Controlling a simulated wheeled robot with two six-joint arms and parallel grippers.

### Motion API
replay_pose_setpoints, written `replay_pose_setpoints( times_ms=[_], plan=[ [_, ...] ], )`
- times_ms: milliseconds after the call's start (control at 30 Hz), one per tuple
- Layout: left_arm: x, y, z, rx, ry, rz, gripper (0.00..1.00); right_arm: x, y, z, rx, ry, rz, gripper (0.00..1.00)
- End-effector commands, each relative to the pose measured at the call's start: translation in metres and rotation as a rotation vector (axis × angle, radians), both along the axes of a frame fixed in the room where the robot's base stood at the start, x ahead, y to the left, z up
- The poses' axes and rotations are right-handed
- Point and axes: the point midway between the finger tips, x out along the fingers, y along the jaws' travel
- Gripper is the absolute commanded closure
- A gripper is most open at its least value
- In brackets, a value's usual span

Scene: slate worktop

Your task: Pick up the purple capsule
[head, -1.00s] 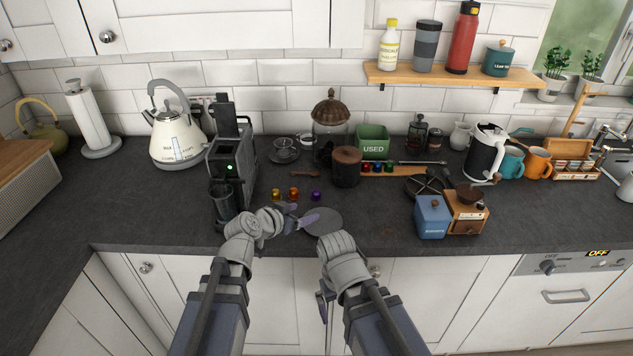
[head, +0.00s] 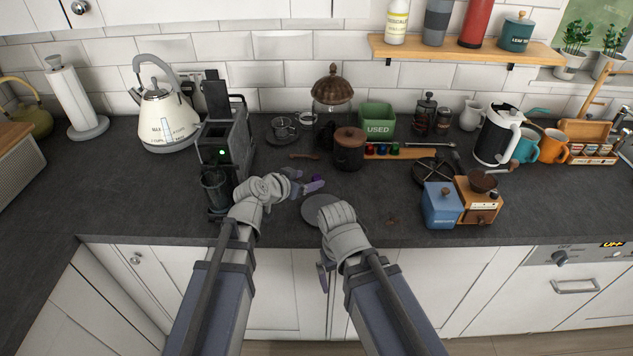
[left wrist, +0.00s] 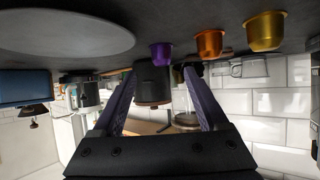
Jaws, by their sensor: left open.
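The purple capsule (left wrist: 160,54) stands on the worktop, right of the round grey disc and left of the orange capsule in the left wrist view, which is upside down. In the head view the purple capsule (head: 317,177) shows just beyond my left gripper's fingertips. My left gripper (head: 309,181) is open and low over the worktop. Its two fingers point towards the capsule in the left wrist view (left wrist: 161,82), with nothing held between them. My right gripper (head: 324,278) hangs in front of the counter's front edge; its jaws are mostly hidden behind its wrist.
An orange capsule (left wrist: 208,43) and a gold capsule (left wrist: 265,31) stand beside the purple one. A grey disc (head: 318,209) lies near the front edge. The coffee machine (head: 224,148) is left of my left gripper. A lidded brown canister (head: 349,150) stands behind.

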Motion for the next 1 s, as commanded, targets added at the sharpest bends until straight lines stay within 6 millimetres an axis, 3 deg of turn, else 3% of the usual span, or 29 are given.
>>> replay_pose_setpoints(
  times_ms=[333,467,700,1000],
  plan=[
    [0.026,-0.011,-0.029,0.002,0.0,-0.002,0.24,0.0,0.0,-0.029,0.0,0.0,0.0,0.0],
    [0.036,-0.019,-0.033,0.0,0.0,-0.001,0.24,0.0,0.0,-0.033,0.0,0.0,0.0,0.0],
    [0.035,-0.02,-0.032,0.0,0.0,0.0,0.25,0.0,0.0,-0.032,0.0,0.0,0.0,0.0],
    [0.035,-0.019,-0.032,0.0,0.0,0.0,0.58,0.0,0.0,-0.032,0.0,0.0,0.0,0.0]
  ],
)
